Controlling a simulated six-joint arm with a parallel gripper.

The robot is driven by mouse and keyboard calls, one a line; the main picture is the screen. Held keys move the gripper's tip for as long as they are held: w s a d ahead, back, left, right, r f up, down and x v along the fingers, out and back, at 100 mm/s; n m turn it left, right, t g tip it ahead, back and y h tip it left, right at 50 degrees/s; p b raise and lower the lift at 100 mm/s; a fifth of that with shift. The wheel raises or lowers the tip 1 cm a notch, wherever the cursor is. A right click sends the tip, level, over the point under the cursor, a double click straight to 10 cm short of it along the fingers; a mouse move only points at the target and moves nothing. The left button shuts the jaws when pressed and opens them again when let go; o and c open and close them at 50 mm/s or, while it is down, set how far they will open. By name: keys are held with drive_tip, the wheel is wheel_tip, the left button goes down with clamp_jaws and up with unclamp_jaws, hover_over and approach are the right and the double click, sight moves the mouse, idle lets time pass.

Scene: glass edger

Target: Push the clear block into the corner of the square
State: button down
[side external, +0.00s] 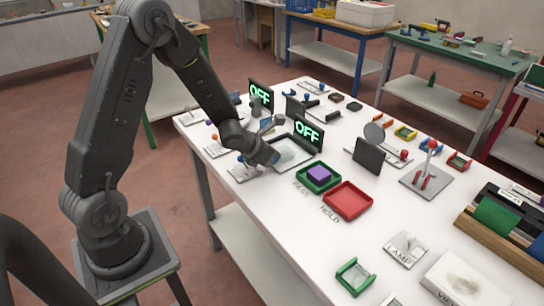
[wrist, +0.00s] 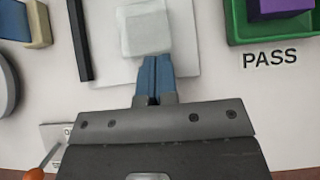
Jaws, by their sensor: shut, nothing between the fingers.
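The clear block (wrist: 145,32) is a whitish, see-through square in the wrist view, lying on a pale plate (wrist: 185,72). In the side view the plate area (side external: 293,152) shows just beyond my gripper, and the block is hard to make out there. A straight black bar (wrist: 80,38) stands left of the block in the wrist view, with a gap between; it looks like one arm of the square. The corner is not clear in view. My gripper (wrist: 153,62) has its blue fingers shut and empty, at the block's near edge. I cannot tell if they touch.
A green PASS tray (side external: 318,178) holds a purple block (side external: 319,172); a red HOLD tray (side external: 347,201) is next to it. Two OFF displays stand behind the plate, one (side external: 308,133) close by. An orange-handled tool (wrist: 45,165) lies lower left in the wrist view.

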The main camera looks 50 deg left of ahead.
sight(291, 151)
drive_tip(key=shift+w, duration=2.95)
drive_tip(key=v, duration=1)
drive_tip(key=shift+s, duration=0.25)
